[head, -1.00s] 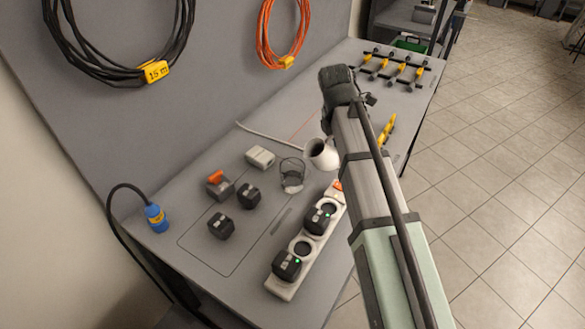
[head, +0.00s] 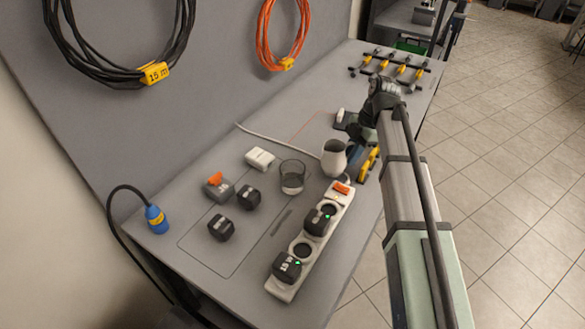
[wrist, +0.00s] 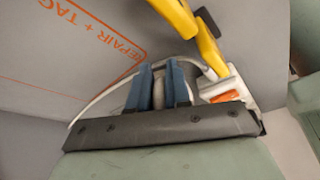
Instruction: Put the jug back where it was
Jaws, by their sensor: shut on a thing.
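The pale jug (head: 334,160) is upright in the head view, just beyond the far end of the power strip. My gripper (head: 353,157) is at its right side, with blue fingers shut on it. In the wrist view my gripper (wrist: 159,88) has a pale part of the jug between its fingers; most of the jug is hidden. I cannot tell whether the jug's base touches the bench. A clear glass (head: 292,178) stands to the left of the jug and seems to hold some liquid.
The power strip (head: 301,247) carries black chargers. Dark blocks (head: 221,228), a white box (head: 260,158) and a blue connector (head: 156,219) lie further left. A yellow clamp (head: 369,164) is close right of my gripper.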

